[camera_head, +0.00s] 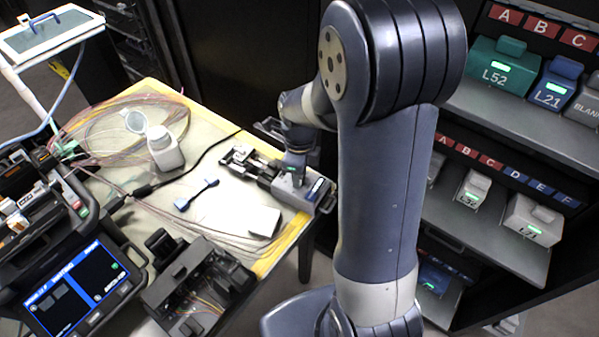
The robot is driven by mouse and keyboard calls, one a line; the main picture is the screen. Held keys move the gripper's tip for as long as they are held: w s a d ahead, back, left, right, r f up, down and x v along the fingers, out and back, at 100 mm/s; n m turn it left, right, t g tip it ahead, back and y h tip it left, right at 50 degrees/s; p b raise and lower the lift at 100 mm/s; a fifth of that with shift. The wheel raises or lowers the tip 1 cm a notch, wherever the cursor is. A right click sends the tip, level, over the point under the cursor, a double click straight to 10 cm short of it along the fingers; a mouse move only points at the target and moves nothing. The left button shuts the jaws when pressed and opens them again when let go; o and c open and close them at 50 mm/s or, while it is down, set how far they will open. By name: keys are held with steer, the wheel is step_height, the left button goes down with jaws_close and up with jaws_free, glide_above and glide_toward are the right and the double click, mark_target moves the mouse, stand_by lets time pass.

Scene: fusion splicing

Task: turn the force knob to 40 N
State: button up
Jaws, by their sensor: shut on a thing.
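My gripper (295,158) is at the grey device (311,196) on the right corner of the table, pointing down onto its top. My arm stands in front and covers the area right of the device.
A splicer with a blue screen (75,292) is at lower left. Shelves (482,232) with labelled blocks stand at right.

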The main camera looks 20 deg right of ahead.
steer(key=m, duration=0.6)
stand_by(0.6)
steer(key=o, duration=1)
steer(key=shift+r, duration=0.15)
step_height(320, 180, up, 10)
steer(key=shift+r, duration=0.25)
